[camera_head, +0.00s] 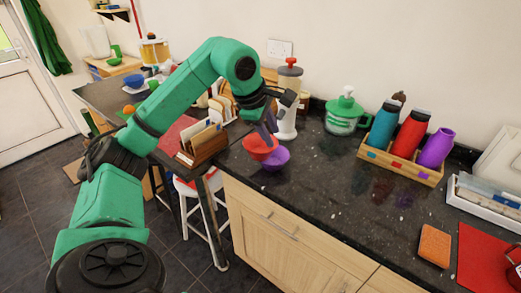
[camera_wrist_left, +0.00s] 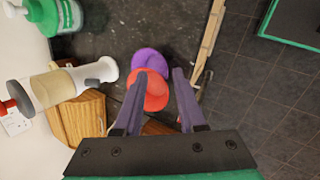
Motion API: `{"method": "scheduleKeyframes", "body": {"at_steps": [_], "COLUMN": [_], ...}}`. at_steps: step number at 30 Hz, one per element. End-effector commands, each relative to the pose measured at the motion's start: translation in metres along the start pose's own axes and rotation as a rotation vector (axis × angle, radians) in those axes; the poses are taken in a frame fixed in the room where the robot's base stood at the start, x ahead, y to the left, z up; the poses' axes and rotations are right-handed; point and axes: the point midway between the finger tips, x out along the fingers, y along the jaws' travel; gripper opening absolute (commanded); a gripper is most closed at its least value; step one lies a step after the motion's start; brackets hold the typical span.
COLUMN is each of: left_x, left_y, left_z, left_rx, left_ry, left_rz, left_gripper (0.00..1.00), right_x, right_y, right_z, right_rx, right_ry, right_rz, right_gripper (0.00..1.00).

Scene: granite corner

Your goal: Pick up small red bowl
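The small red bowl (camera_head: 259,148) is near the counter's left edge, close against a purple bowl (camera_head: 275,160) and overlapping it in view. I cannot tell whether it rests in or on the purple one. In the left wrist view the red bowl (camera_wrist_left: 155,92) lies between the fingers, with the purple bowl (camera_wrist_left: 149,61) just beyond. My left gripper (camera_wrist_left: 160,73) is open, its fingers on either side of the red bowl, with a gap at the right finger. In the head view my left gripper (camera_head: 265,122) points down just above the red bowl. My right gripper is not seen.
A white dispenser with a red top (camera_head: 288,98) stands close behind the gripper. A wooden rack (camera_head: 203,146) is to the left. A green-lidded jar (camera_head: 345,115) and a bottle crate (camera_head: 402,165) stand further right. The counter's middle is clear.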

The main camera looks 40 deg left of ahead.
Motion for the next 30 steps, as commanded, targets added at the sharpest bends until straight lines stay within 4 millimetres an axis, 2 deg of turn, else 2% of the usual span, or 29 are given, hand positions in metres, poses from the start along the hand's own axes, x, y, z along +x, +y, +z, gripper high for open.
{"method": "scheduleKeyframes", "body": {"at_steps": [1,2,3,5,15,19,23,27,30], "left_x": [-0.013,-0.018,-0.022,-0.021,0.054,0.07,0.091,0.114,0.118], "left_y": [0.002,0.001,0.0,-0.002,-0.005,-0.005,-0.004,-0.005,-0.006], "left_z": [-0.029,-0.042,-0.053,-0.06,-0.074,-0.076,-0.081,-0.086,-0.087], "left_rx": [-0.014,-0.022,-0.028,-0.034,-0.032,-0.031,-0.033,-0.031,-0.031], "left_ry": [0.098,0.142,0.181,0.206,0.203,0.2,0.199,0.199,0.2], "left_rz": [-0.01,-0.021,-0.032,-0.044,-0.047,-0.046,-0.049,-0.045,-0.043], "left_gripper": [0.4,0.4,0.4,0.4,0.4,0.4,0.4,0.4,0.4], "right_x": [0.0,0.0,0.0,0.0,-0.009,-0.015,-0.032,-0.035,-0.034], "right_y": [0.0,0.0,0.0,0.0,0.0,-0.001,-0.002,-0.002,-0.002], "right_z": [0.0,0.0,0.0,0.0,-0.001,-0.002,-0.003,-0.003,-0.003], "right_rx": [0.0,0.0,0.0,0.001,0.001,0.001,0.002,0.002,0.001], "right_ry": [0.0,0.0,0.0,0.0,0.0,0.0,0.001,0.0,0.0], "right_rz": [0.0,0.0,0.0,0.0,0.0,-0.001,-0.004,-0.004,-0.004], "right_gripper": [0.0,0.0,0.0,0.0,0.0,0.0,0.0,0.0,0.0]}}
